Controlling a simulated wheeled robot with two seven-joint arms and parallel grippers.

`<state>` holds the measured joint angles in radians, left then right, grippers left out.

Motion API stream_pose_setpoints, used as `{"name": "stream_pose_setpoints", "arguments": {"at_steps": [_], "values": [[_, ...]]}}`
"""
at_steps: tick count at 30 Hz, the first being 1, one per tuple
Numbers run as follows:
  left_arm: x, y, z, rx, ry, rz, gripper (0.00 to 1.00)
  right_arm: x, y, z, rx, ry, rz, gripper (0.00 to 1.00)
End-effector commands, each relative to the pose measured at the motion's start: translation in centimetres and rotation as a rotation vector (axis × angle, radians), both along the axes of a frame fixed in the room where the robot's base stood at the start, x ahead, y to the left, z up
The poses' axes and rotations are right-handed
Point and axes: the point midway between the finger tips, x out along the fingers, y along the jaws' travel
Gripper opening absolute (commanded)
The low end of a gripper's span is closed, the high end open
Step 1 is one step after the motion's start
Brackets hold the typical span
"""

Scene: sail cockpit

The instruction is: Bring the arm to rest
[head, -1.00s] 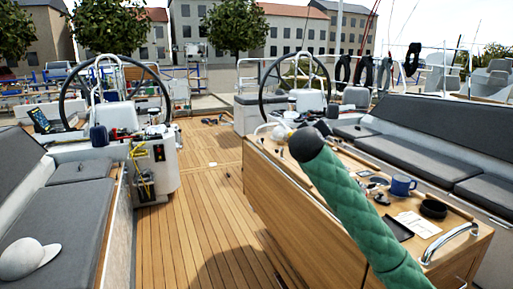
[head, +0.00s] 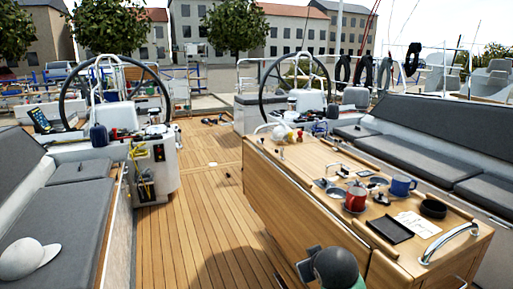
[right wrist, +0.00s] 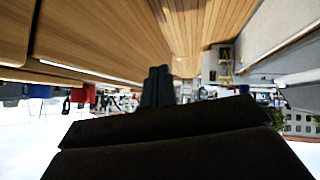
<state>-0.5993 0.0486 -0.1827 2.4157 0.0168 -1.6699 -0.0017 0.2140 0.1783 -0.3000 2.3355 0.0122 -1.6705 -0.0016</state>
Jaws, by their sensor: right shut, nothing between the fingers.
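My right arm shows at the bottom of the head view as a dark rounded joint (head: 335,264) with a bit of green sleeve below it. It is low beside the front wooden side of the cockpit table (head: 310,215). A dark blocky part of it pokes out to the left, over the deck. In the right wrist view, which is upside down, my right gripper (right wrist: 157,86) is shut, with nothing visible between its fingers. A large dark part of my own arm fills the lower middle there. My left gripper is not in view.
On the table stand a red mug (head: 356,198), a blue mug (head: 402,186), a black tray (head: 390,229), a black round dish (head: 433,208) and a paper (head: 418,224). A steel handrail (head: 448,240) is at its right end. The teak deck (head: 190,220) to the left is clear.

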Motion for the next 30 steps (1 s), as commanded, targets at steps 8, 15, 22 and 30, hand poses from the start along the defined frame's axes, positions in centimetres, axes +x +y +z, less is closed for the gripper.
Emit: {"name": "stream_pose_setpoints", "arguments": {"at_steps": [8,15,22,30], "values": [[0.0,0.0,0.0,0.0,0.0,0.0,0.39,-6.7,-0.9,-7.0,0.066,0.13,-0.033,0.0],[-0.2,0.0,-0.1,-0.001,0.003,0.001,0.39,-12.7,-1.5,-13.3,0.101,0.264,-0.07,0.0],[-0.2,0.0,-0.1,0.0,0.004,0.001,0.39,-19.2,-1.8,-19.7,0.121,0.414,-0.103,0.0],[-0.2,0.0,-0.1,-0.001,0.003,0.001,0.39,-28.1,-1.3,-25.8,0.136,0.593,-0.124,0.0]]}}
